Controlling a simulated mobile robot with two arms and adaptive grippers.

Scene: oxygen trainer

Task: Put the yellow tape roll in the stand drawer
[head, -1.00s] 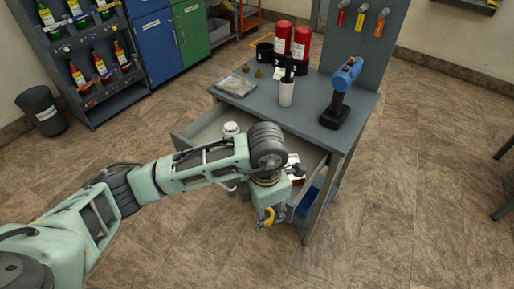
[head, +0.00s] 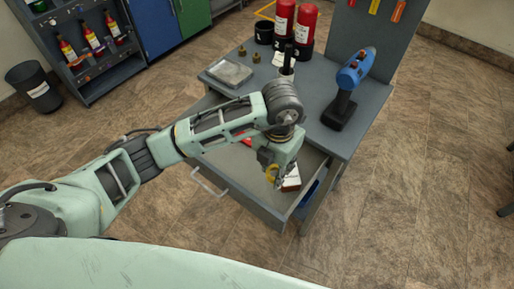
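The yellow tape roll (head: 271,173) is at the tip of my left gripper (head: 273,175), which looks shut on it. The gripper points down over the right part of the open stand drawer (head: 239,202). The roll appears within the drawer's outline. I cannot tell whether it touches the drawer floor. The drawer is pulled out of the grey stand (head: 365,104), with its handle facing front left. My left arm crosses above the drawer and hides part of its inside. My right gripper is not in view.
In the drawer, a white and dark red box (head: 291,179) lies beside the gripper. On the stand top are a blue drill (head: 346,88), red cylinders (head: 304,25), a clear flat case (head: 229,71) and small brass parts.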

